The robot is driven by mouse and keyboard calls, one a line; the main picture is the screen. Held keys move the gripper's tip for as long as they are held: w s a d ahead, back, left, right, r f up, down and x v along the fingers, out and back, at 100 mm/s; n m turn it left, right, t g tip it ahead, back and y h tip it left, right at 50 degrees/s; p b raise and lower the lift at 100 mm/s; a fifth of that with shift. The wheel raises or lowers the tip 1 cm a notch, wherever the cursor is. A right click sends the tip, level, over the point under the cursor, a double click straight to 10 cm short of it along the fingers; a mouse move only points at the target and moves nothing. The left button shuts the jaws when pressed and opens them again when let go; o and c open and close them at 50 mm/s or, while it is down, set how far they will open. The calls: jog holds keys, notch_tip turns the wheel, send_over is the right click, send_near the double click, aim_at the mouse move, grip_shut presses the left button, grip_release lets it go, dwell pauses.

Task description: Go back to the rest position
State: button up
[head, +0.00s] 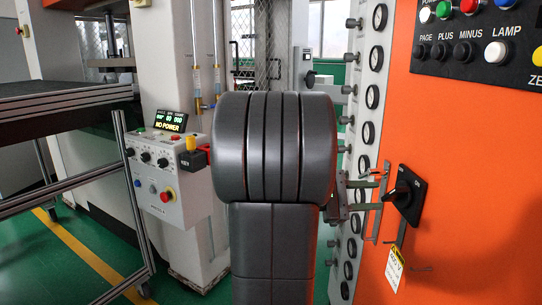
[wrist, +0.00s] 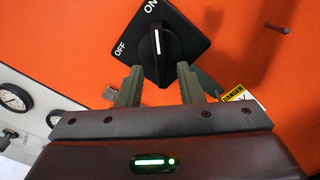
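My gripper (head: 374,192) is at the orange cabinet, partly hidden behind my grey arm in the head view. In the wrist view my gripper (wrist: 159,68) has its two fingers apart, with nothing held between them. The black rotary switch (head: 404,194) is just beyond the fingertips. In the wrist view the switch (wrist: 174,42) shows its knob with a white line toward the ON label. The lower end of the knob appears between the fingertips, and I cannot tell the depth gap.
A yellow danger tag (head: 395,266) hangs below the switch. A column of gauges (head: 372,97) stands left of the orange cabinet (head: 470,190). A grey control box (head: 157,160) reads NO POWER. A metal-framed cart (head: 60,110) stands at the left over green floor.

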aim_at(388, 195)
jog(key=shift+d, duration=2.35)
jog(key=shift+a, duration=0.1)
